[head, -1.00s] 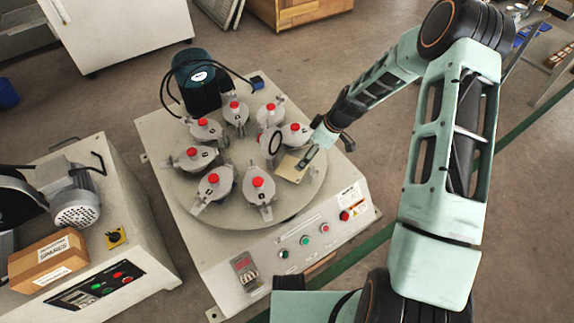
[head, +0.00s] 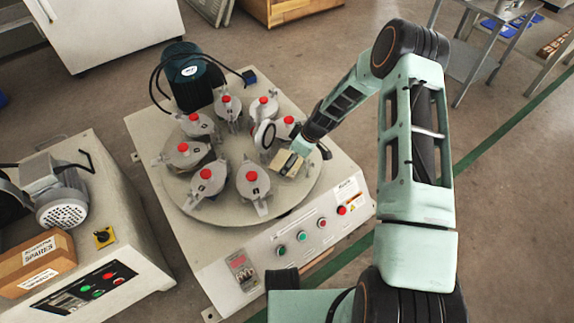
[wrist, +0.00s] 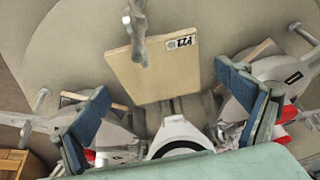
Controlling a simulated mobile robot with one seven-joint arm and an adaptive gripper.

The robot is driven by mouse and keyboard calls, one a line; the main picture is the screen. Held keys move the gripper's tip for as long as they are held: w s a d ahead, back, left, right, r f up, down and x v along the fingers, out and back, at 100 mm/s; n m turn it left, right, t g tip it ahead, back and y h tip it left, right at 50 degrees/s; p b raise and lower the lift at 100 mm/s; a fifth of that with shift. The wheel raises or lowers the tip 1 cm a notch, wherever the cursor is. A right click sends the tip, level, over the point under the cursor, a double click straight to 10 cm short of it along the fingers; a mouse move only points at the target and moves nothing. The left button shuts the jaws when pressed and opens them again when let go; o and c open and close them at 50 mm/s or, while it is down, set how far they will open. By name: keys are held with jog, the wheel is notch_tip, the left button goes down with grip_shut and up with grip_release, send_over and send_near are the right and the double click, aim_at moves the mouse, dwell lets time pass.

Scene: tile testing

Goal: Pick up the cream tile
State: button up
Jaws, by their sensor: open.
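A grey metal rod in front hides part of the tile's upper edge. In the head view the tile (head: 285,164) is at the right side of the round turntable (head: 240,212), close to my gripper (head: 299,147). I cannot tell from these views whether the fingers touch it.
Several grey clamp pots with red knobs (head: 252,176) stand around the turntable, near both fingers. A dark green motor (head: 187,75) stands behind. The machine's front panel (head: 300,238) carries buttons. A second machine with a cardboard box (head: 38,262) is at left.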

jog(key=c, duration=1.4)
jog(key=shift+r, duration=0.1)
notch_tip(320, 180, up, 18)
jog(key=p, duration=0.4)
jog(key=shift+p, duration=0.35)
jog(key=o, duration=0.6)
jog(key=shift+c, duration=0.2)
jog(key=c, duration=0.9)
